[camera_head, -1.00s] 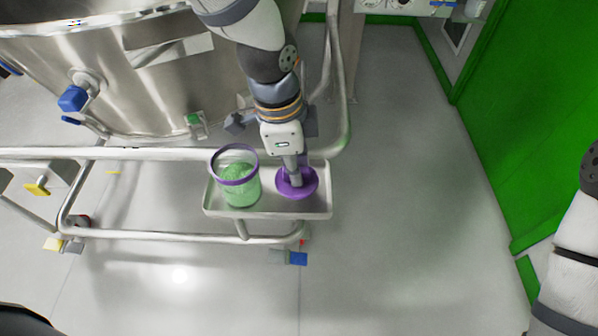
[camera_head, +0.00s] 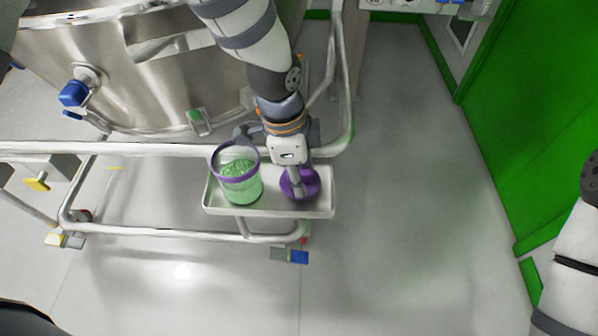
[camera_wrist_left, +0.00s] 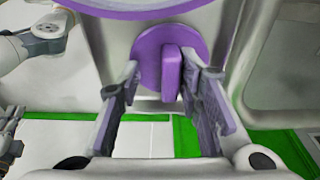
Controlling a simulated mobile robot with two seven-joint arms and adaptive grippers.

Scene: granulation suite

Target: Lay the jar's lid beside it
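The jar (camera_head: 240,187) is clear with a purple collar and green granules inside. It stands open at the left of the pale tray (camera_head: 268,207). Its purple lid (camera_head: 313,187) lies on the tray to the right of the jar, apart from it. In the left wrist view the lid (camera_wrist_left: 149,62) shows its upright grip bar, and the jar's purple rim (camera_wrist_left: 130,11) crosses the top edge. My left gripper (camera_wrist_left: 160,82) is open over the lid, its fingers spread either side of the bar, with a clear gap on the left.
A white rail (camera_head: 150,152) runs behind the tray beside a large steel vessel (camera_head: 150,85) with a blue-handled valve (camera_head: 73,95). A green wall (camera_head: 530,110) stands at the right. The floor right of the tray is clear.

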